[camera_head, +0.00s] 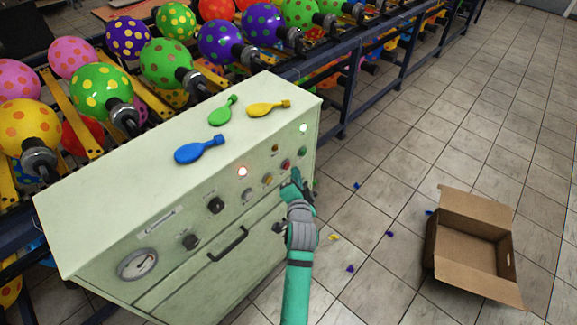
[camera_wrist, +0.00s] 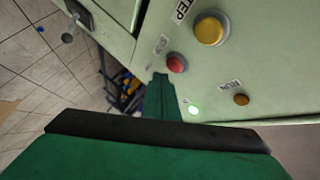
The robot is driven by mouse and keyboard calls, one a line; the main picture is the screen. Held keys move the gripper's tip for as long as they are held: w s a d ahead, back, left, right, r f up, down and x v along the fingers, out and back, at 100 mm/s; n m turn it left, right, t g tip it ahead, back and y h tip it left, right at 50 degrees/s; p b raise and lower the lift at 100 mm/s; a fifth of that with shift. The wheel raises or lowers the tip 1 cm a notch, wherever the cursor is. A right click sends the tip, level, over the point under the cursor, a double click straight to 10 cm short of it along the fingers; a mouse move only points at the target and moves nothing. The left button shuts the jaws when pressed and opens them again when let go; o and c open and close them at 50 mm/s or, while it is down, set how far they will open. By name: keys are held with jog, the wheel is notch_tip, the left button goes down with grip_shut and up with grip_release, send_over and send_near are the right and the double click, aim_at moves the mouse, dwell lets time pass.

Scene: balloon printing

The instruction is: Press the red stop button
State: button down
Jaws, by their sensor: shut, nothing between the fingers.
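The red stop button (camera_wrist: 176,63) sits on the pale green front panel of the control cabinet, close to the tip of my gripper (camera_wrist: 160,80) in the wrist view. In the head view the red button (camera_head: 286,165) shows just above my gripper (camera_head: 294,178). My green gripper is shut with nothing in it. Its fingertips are beside the button; I cannot tell whether they touch the panel. A larger yellow button (camera_wrist: 209,30) labelled STEP, a small orange button (camera_wrist: 241,99) by RUN and a lit green light (camera_wrist: 194,111) are near.
Blue (camera_head: 200,149), green (camera_head: 223,110) and yellow (camera_head: 268,108) deflated balloons lie on the cabinet top (camera_head: 130,190). An open cardboard box (camera_head: 440,250) stands on the tiled floor at right. A rack of dotted balloons runs behind the cabinet.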

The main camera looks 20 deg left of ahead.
jog(key=shift+a, duration=0.1)
dwell(0.3)
jog(key=shift+w+a, duration=0.15)
jog(key=shift+a, duration=0.15)
jog(key=shift+w+a, duration=0.2)
jog(key=shift+a, duration=0.35)
dwell(0.8)
jog(key=shift+d, duration=0.1)
jog(key=shift+s+d, duration=0.35)
jog(key=shift+d, duration=0.5)
jog(key=shift+d, duration=0.1)
jog(key=d, duration=0.1)
jog(key=s+d, duration=0.1)
jog(key=d, duration=0.1)
jog(key=s+d, duration=0.1)
jog(key=d, duration=0.1)
jog(key=shift+d, duration=0.25)
dwell(0.6)
